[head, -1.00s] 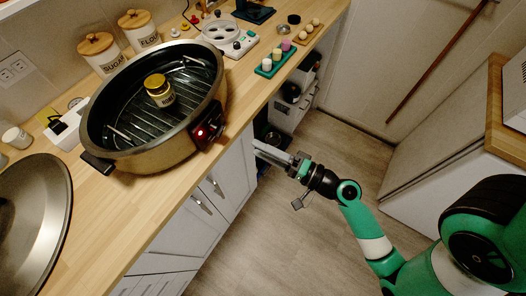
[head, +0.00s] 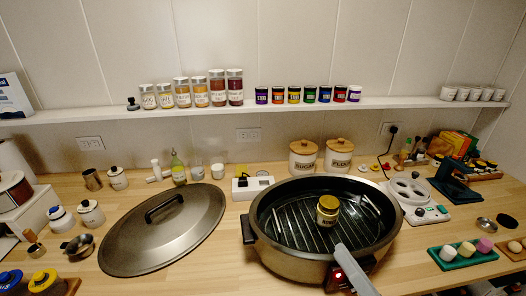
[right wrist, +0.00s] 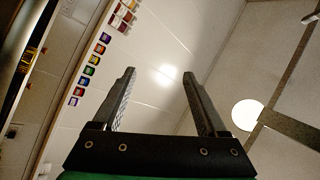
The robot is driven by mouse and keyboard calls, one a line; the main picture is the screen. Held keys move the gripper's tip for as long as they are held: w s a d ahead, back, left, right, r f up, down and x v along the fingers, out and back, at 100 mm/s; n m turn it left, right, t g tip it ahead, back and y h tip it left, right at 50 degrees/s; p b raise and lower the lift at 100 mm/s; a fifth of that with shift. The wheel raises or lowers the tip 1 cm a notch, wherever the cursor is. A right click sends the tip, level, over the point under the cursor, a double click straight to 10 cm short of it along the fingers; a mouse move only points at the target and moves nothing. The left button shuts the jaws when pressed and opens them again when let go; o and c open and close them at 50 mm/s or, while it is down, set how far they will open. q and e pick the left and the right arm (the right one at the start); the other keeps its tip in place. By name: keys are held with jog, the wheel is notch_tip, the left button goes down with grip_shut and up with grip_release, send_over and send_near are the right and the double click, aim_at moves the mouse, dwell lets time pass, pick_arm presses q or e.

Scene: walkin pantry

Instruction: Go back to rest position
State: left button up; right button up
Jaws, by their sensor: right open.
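My right gripper (head: 350,268) reaches into the bottom of the head view, in front of the round electric pan (head: 258,255). Only its grey finger part shows there, beside the pan's red-lit control. In the right wrist view my right gripper (right wrist: 160,95) has its two dark fingers spread wide apart with nothing between them. Behind the fingers are a pale wall and a ceiling with a round lamp (right wrist: 246,115). A small jar with a gold lid (head: 327,210) stands inside the pan on the ridged plate. My left gripper is not in view.
A large metal lid (head: 165,228) lies on the counter left of the pan. Sugar and flour canisters (head: 338,157) stand behind it. A wall shelf (head: 300,104) holds spice jars. A green tray (head: 463,256) and a white appliance (head: 415,192) are at the right.

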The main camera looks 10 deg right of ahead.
jog(key=s+a+r+n+t+y, duration=0.1)
jog(key=a+r+n, duration=0.15)
jog(key=r, duration=0.65)
jog(key=s+a+r+n+t+y, duration=0.15)
jog(key=r+n, duration=0.25)
jog(key=r, duration=0.4)
jog(key=s+a+r+n+t, duration=0.1)
jog(key=a+r+n, duration=0.15)
jog(key=r, duration=0.65)
jog(key=d+r+m+t+h, duration=0.1)
jog(key=d+m+t+h, duration=0.15)
jog(key=d+h, duration=0.45)
notch_tip(320, 180, up, 15)
jog(key=a+h+p, duration=0.1)
jog(key=h+p, duration=0.1)
jog(key=p, duration=1.3)
jog(key=shift+a, duration=0.2)
